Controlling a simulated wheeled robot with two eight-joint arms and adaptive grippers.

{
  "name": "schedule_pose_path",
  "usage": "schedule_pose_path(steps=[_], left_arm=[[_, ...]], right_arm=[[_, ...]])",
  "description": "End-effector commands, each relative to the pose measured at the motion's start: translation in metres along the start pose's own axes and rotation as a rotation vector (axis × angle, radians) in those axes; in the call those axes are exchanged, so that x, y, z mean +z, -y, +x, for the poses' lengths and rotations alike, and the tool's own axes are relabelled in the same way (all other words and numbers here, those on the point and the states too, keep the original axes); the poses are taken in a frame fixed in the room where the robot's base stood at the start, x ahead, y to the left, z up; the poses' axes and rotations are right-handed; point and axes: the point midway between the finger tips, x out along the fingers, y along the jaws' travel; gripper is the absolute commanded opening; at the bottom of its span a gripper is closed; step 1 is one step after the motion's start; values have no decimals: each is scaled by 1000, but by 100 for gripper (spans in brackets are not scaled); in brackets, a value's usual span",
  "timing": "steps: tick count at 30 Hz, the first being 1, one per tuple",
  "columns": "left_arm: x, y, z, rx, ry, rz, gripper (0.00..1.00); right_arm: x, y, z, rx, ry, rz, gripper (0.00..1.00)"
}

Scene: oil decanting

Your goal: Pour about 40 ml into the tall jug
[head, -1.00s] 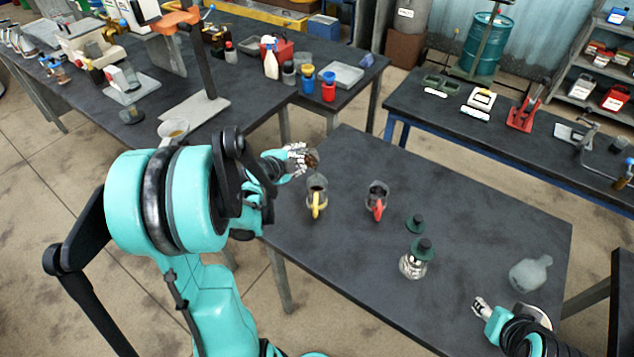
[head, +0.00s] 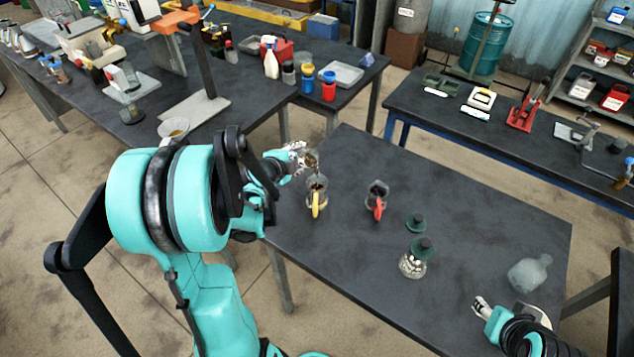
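A jug with a yellow handle (head: 316,203) and a jug with a red handle (head: 378,202) stand upright on the dark table (head: 460,215). Both look dark inside; I cannot tell their levels.
A glass bottle with a green stopper (head: 413,262) stands mid-table, with a green lid (head: 416,223) behind it. A clear, rounded bottle (head: 529,272) is at the right, close to my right arm. The table's back right is clear.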

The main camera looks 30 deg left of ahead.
Motion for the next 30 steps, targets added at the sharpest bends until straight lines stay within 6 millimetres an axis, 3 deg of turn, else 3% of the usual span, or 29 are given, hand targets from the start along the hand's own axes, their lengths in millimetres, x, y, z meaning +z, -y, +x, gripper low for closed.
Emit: schedule_pose_path(steps=[1,3,5,6,9,19,30], left_arm=[[1,3,-2,8,-11,-27,7],[7,-9,6,58,-69,-157,7],[2,4,-2,117,-143,-314,7],[9,-11,6,153,-186,-403,7],[12,3,2,204,-249,-529,7],[19,-2,6,257,-305,-650,7],[18,0,5,263,-312,-663,7]], right_arm=[[-2,0,-2,0,0,0,43],[7,0,10,0,0,0,43],[3,0,3,0,0,0,43],[14,0,20,0,0,0,43],[12,0,17,0,0,0,43],[21,0,29,0,0,0,43],[20,0,28,0,0,0,43]])
